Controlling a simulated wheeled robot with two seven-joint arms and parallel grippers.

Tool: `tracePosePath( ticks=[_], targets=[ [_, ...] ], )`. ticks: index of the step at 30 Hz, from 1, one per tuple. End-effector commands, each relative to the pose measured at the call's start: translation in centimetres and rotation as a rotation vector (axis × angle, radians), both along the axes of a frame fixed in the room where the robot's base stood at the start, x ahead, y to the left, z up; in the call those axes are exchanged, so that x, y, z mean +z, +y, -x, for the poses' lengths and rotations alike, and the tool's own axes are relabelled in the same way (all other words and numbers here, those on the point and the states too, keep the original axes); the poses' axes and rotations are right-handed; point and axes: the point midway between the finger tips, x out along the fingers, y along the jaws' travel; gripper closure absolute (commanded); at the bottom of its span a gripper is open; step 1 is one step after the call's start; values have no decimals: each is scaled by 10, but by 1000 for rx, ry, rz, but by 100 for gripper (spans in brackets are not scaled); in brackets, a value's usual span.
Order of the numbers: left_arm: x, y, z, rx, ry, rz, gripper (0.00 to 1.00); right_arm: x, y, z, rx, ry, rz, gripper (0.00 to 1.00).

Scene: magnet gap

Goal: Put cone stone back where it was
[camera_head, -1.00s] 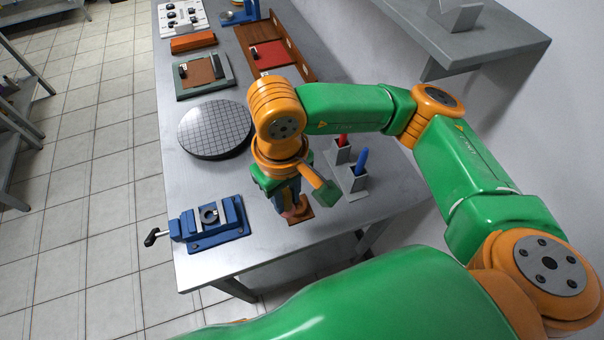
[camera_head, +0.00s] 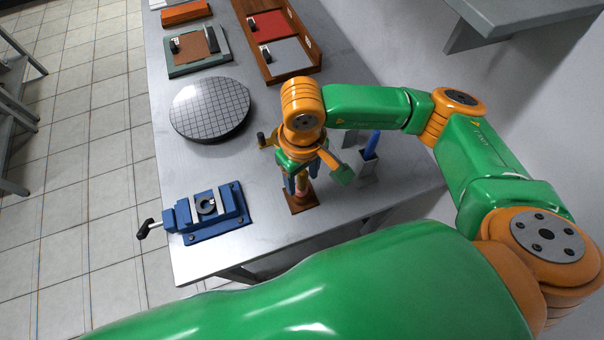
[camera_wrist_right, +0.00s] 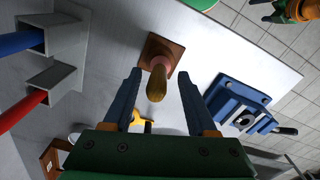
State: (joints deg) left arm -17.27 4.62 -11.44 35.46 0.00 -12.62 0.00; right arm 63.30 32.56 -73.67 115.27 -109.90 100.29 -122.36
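What I take for the cone stone is a slim upright piece with a yellow-brown rounded top and a pink lower part (camera_wrist_right: 157,82). It stands on a small square brown base (camera_wrist_right: 161,50), which also shows in the head view (camera_head: 301,204). My right gripper (camera_head: 300,188) is above the base, fingers pointing down. In the right wrist view its two blue fingers (camera_wrist_right: 159,76) are apart, one on each side of the piece, with clear gaps. My left gripper seems to show only partly at the wrist view's top right corner (camera_wrist_right: 287,10); its finger opening is unclear.
A blue vise (camera_head: 208,213) stands left of the base. A holder with a blue stick (camera_head: 372,146) is to the right, beside a red stick (camera_wrist_right: 22,110). A round gridded plate (camera_head: 210,108) and trays (camera_head: 280,40) lie farther back. Bare table surrounds the base.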

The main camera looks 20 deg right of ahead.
Motion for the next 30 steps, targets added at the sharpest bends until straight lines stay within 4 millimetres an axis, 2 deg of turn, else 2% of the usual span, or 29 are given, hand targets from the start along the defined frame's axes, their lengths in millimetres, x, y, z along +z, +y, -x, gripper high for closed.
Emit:
tracePosePath(
  ticks=[5, 8, 18, 21, 25, 30],
  targets=[
    [-1, 0, -1, 0, -2, 0, 11, 2, 0, 0, 0, -1, 0, 42],
    [-6, 0, -1, 0, -3, 1, 11, 12, 1, -1, 1, -3, -2, 42],
    [-29, -1, -2, -1, -4, 2, 11, 91, 0, -1, 1, -6, -1, 42],
    [-28, -1, -2, 0, -4, 2, 11, 110, 0, 0, 1, -4, 1, 42],
    [-28, -1, -2, 0, -5, 2, 11, 120, 0, 0, 0, -1, 1, 42],
    [-28, -1, -2, 0, -4, 2, 11, 121, 0, 0, 0, 1, 0, 42]
  ],
)
